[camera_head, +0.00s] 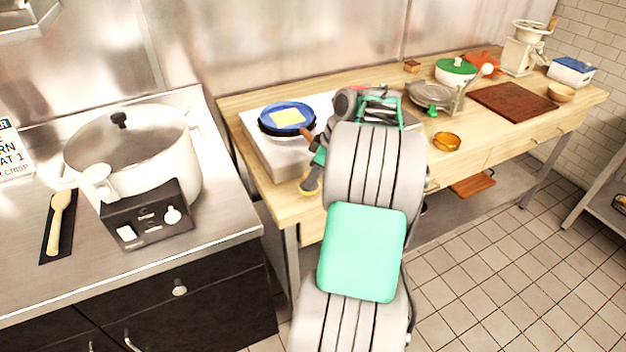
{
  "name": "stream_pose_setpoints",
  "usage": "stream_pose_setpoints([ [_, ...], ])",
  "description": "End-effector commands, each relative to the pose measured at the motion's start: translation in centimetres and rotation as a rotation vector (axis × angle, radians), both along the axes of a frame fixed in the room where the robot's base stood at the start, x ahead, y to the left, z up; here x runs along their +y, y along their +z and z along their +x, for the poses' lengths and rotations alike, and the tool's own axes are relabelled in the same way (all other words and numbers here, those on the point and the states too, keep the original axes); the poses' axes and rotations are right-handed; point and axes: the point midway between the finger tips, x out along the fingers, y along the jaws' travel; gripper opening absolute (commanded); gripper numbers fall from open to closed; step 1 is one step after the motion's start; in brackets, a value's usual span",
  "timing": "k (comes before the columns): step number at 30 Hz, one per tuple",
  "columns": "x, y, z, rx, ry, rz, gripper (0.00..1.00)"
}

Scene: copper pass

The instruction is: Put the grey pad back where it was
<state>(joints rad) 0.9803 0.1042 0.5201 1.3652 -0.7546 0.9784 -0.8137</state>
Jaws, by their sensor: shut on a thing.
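I cannot make out a grey pad with certainty in the head view. My gripper (318,160) is at the near left part of the wooden table, mostly hidden behind my own arm. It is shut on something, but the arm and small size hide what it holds. The pan holds a yellow square (288,118).
The pan stands on a pale block (262,150). Left, a steel counter (215,215) bears a white pot (150,155), a black control box (150,215) and a spoon (57,225) on a dark mat.

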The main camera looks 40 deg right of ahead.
Motion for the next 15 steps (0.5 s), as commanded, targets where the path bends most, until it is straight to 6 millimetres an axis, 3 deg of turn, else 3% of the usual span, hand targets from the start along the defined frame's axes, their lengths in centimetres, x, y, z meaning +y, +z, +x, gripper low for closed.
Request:
stream_pose_setpoints([
  [3, 0.0, -1.3, 0.0, -0.001, 0.000, 0.000, 0.00],
  [13, 0.0, -1.9, 0.0, -0.002, 0.001, -0.001, 0.00],
  [14, 0.0, -1.9, 0.0, -0.002, 0.001, -0.001, 0.28],
  [15, 0.0, -1.8, 0.0, -0.002, 0.001, -0.001, 0.32],
])
